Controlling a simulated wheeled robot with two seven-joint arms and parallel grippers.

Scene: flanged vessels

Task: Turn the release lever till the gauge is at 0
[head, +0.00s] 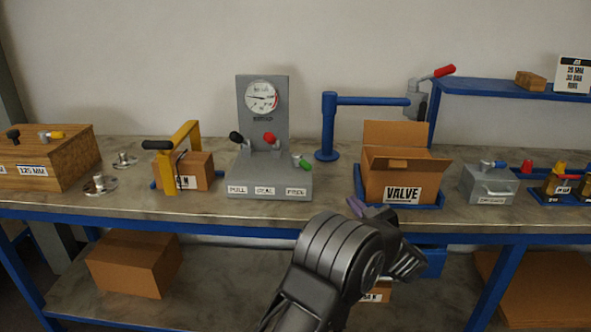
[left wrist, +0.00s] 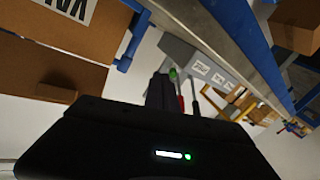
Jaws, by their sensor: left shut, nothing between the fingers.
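The grey gauge stand (head: 268,185) is on the bench, with a round white gauge (head: 262,97) on its upright plate. The gauge needle points left, off the vertical; its reading is too small to make out. The stand has a black-knobbed lever (head: 236,138), a red one (head: 270,138) and a green one (head: 302,162) above plates lettered PULL, SEAL and FREE. The green tip shows in the left wrist view (left wrist: 173,74), just past my fingers. My left gripper (head: 356,207) is shut and empty, right of the stand, partly hidden by my arm.
An open VALVE carton (head: 400,180) stands in a blue tray right of the stand, close to my left gripper. A blue post with an arm (head: 329,125) stands behind. A yellow clamp frame (head: 167,170) and carton are left. The bench's front edge runs below.

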